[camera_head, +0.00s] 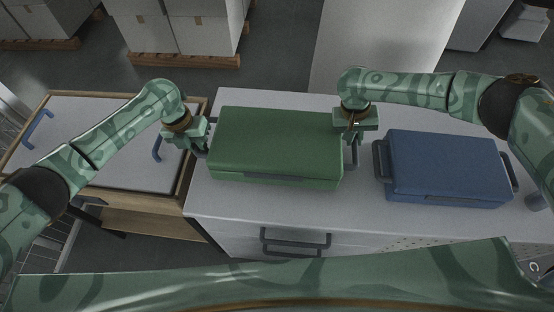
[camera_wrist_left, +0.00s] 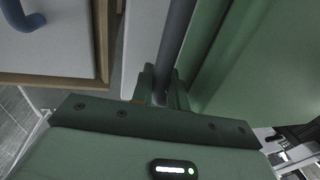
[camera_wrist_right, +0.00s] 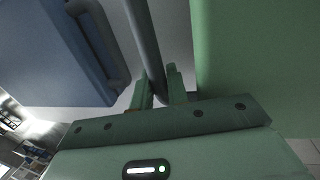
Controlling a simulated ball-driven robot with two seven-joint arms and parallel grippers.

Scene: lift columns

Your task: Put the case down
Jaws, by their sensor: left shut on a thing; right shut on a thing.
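A green case (camera_head: 275,145) with dark side handles is over the grey-topped cabinet, between my two grippers. My left gripper (camera_head: 205,146) is shut on the case's left handle, a dark bar (camera_wrist_left: 174,50) between the fingers in the left wrist view. My right gripper (camera_head: 352,140) is shut on the right handle, which shows as a dark bar (camera_wrist_right: 146,50) in the right wrist view. The case looks about level. I cannot tell whether its underside touches the cabinet top.
A blue case (camera_head: 447,167) with dark handles lies on the cabinet top (camera_head: 290,215) to the right of the green case. A wooden-framed cart (camera_head: 100,140) with blue handles stands at the left. Boxes on pallets (camera_head: 185,35) are behind. A narrow bare strip runs along the cabinet's front.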

